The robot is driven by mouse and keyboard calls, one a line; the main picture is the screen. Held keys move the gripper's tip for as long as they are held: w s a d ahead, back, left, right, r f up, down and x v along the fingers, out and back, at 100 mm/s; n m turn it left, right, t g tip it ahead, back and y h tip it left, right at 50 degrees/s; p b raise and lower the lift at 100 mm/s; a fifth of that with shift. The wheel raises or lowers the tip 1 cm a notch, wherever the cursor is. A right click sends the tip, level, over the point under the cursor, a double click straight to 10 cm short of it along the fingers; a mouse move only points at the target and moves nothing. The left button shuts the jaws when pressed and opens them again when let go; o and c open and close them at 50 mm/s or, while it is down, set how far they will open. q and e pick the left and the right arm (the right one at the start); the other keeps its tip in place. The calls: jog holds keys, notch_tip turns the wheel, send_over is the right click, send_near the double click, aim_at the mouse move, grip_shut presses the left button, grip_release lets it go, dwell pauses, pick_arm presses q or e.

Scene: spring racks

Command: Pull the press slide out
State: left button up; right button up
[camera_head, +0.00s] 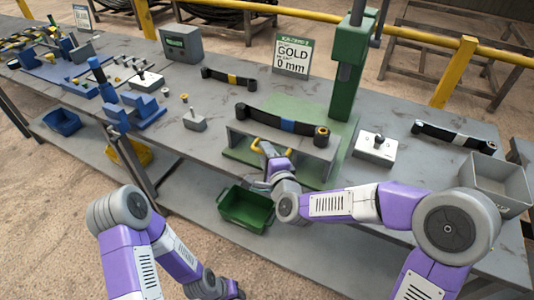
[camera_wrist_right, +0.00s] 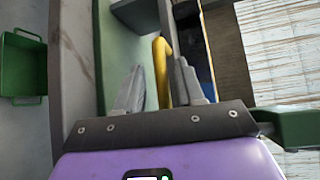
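The green press (camera_head: 345,85) stands on the bench. At its foot a grey slide (camera_head: 310,152) carries a dark leaf spring with a blue band (camera_head: 287,124). A yellow handle (camera_head: 257,145) is at the slide's front, partly covered by my right gripper (camera_head: 267,152). In the right wrist view the yellow handle (camera_wrist_right: 162,70) stands between the two grey fingers of my right gripper (camera_wrist_right: 158,85). The fingers are apart, with a gap visible beside the handle.
A green bin (camera_head: 245,208) is on the lower shelf below the slide. A white switch box (camera_head: 375,148), a second leaf spring (camera_head: 453,137) and a grey tray (camera_head: 497,180) stand to the right. Blue fixtures (camera_head: 140,108) stand to the left.

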jog(key=shift+w, duration=0.1)
jog(key=p+v, duration=0.1)
jog(key=v, duration=0.6)
jog(key=shift+s, duration=0.3)
dwell(0.3)
